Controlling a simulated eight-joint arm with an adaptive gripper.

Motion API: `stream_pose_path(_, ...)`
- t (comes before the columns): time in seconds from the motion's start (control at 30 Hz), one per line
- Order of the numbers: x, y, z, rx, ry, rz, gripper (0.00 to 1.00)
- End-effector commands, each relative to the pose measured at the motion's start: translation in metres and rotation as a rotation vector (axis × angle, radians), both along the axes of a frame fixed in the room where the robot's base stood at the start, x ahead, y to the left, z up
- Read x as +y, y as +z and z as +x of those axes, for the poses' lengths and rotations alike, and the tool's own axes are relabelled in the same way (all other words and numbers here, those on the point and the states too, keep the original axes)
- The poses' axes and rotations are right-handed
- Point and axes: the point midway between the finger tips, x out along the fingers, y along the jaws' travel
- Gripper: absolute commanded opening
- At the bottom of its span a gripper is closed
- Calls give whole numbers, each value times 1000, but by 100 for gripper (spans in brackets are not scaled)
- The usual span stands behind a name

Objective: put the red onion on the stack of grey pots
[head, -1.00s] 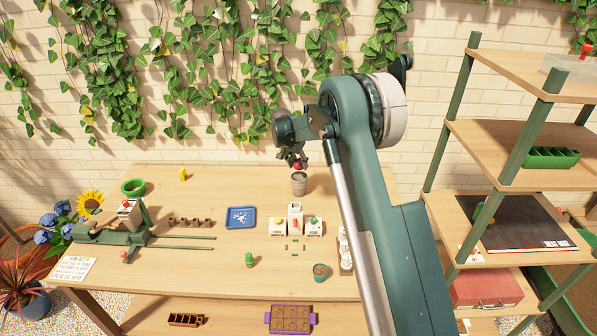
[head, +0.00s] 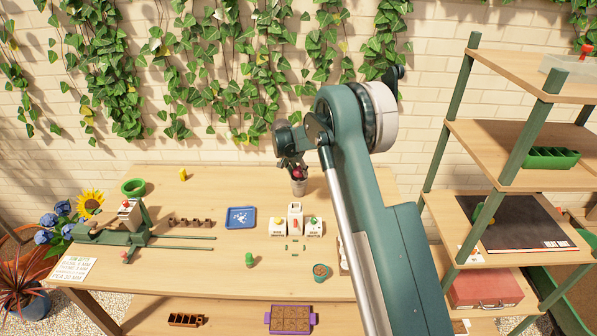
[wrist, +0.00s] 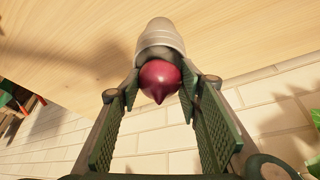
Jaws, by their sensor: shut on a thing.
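The red onion (wrist: 159,80) is between the two finger pads of my gripper (wrist: 160,85) in the wrist view. My gripper is shut on it. In the head view my gripper (head: 294,167) holds the onion (head: 298,173) at the mouth of the stack of grey pots (head: 299,187), towards the back of the table. In the wrist view the stack (wrist: 160,38) shows right behind the onion, in line with it. I cannot tell whether the onion touches the top pot.
White boxes with coloured knobs (head: 296,218) stand in front of the stack. A blue tray (head: 241,217) lies to their left. A small teal pot (head: 321,272) and a green object (head: 249,260) stand near the front. The shelf unit (head: 520,150) is at the right.

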Motion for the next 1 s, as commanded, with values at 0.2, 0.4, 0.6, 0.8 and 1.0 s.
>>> stream_pose_path(0.2, 0, -1, 0, 0, 0, 0, 22)
stream_pose_path(0.4, 0, -3, 0, 0, 0, 0, 43)
stream_pose_path(0.6, 0, -3, 0, 0, 0, 0, 50)
stream_pose_path(0.8, 0, -3, 0, 0, 0, 0, 50)
stream_pose_path(1.0, 0, 3, -1, 0, 0, 0, 50)
